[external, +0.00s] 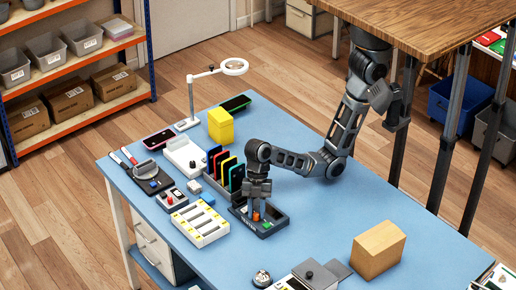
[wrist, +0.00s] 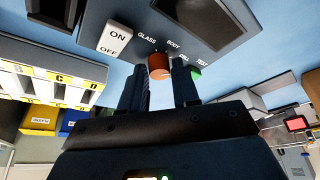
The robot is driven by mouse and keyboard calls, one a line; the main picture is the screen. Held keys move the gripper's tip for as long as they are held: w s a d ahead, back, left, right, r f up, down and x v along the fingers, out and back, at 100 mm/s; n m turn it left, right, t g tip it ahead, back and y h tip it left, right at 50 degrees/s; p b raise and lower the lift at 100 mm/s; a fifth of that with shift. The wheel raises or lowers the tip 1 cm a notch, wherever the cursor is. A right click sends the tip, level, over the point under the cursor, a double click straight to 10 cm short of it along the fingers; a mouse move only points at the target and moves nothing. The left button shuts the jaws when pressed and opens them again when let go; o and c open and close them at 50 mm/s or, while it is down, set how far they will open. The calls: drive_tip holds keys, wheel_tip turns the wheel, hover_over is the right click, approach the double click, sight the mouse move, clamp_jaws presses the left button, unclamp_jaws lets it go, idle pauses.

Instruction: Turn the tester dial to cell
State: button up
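The tester (external: 281,220) is a dark grey box on the blue table, below my gripper. In the wrist view its panel (wrist: 135,20) carries a white ON/OFF switch (wrist: 116,38), an orange dial (wrist: 160,66) with GLASS, BODY and a partly hidden CELL label around it, and a green button (wrist: 195,72) by the word TEST. My gripper (wrist: 161,76) is open, pointing down at the panel, with one finger on each side of the dial. Gaps show between fingers and dial. Which label the dial points to cannot be told. In the external view my gripper (external: 257,205) partly hides the tester.
A rack of coloured phones (external: 222,172) stands close behind the tester, and a white lettered tray (external: 201,223) lies to its left. A yellow block (external: 221,126) stands farther back. A cardboard-coloured box (external: 378,250) sits at the front right.

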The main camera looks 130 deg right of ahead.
clamp_jaws()
drive_tip(key=shift+r+n+p, duration=0.15)
drive_tip(key=shift+n+p, duration=0.25)
drive_tip(key=shift+p, duration=0.3)
drive_tip(key=shift+o, duration=2)
unclamp_jaws()
drive_tip(key=p+v, duration=0.5)
drive_tip(key=v, duration=0.2)
drive_tip(key=shift+d+r+p, duration=0.2)
drive_tip(key=shift+r+p, duration=0.05)
drive_tip(key=shift+p, duration=0.1)
drive_tip(key=shift+w, duration=0.1)
